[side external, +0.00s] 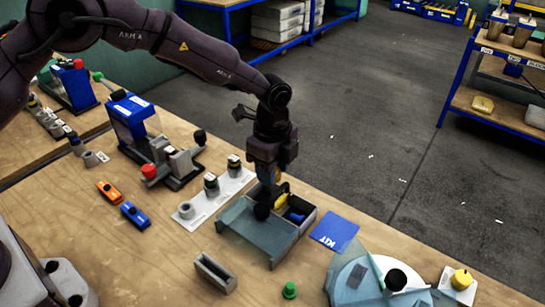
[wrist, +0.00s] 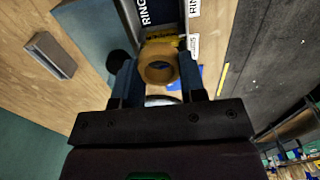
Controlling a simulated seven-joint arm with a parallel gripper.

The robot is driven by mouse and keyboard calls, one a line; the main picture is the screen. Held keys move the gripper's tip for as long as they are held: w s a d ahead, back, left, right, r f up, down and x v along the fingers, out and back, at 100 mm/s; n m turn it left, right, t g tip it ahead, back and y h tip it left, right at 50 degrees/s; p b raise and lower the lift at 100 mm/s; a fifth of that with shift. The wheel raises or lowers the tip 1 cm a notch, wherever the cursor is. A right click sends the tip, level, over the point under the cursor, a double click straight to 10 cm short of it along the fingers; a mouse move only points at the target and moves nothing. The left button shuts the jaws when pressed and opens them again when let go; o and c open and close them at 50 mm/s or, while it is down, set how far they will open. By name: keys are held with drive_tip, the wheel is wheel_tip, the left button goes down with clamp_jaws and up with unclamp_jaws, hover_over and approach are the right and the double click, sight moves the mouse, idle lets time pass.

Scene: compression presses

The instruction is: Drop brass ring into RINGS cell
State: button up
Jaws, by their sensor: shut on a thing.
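My gripper (side external: 268,178) is above the grey divided box (side external: 304,232) in the side view. In the wrist view its two blue fingers (wrist: 159,72) are shut on the brass ring (wrist: 158,50), one on each side, with the ring's hole facing the camera. In the side view the ring is mostly hidden by the gripper. The box has cells with a yellow part (side external: 281,189) and a blue part (side external: 295,216) in them. A label starting "RING" (wrist: 143,12) shows on the box in the wrist view, just beyond the ring. A grey-blue lid (side external: 250,232) with a black knob (side external: 262,211) covers the front of the box.
A blue KIT card (side external: 335,231) lies right of the box. A grey slotted block (side external: 215,271) and a green knob (side external: 289,290) stand in front. A white strip with dark-topped posts (side external: 212,194) is at left, near a blue press (side external: 133,118).

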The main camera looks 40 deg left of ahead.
drive_tip(key=shift+f, duration=0.3)
drive_tip(key=o, duration=1)
drive_tip(key=shift+r, duration=0.15)
wheel_tip(320, 180, up, 13)
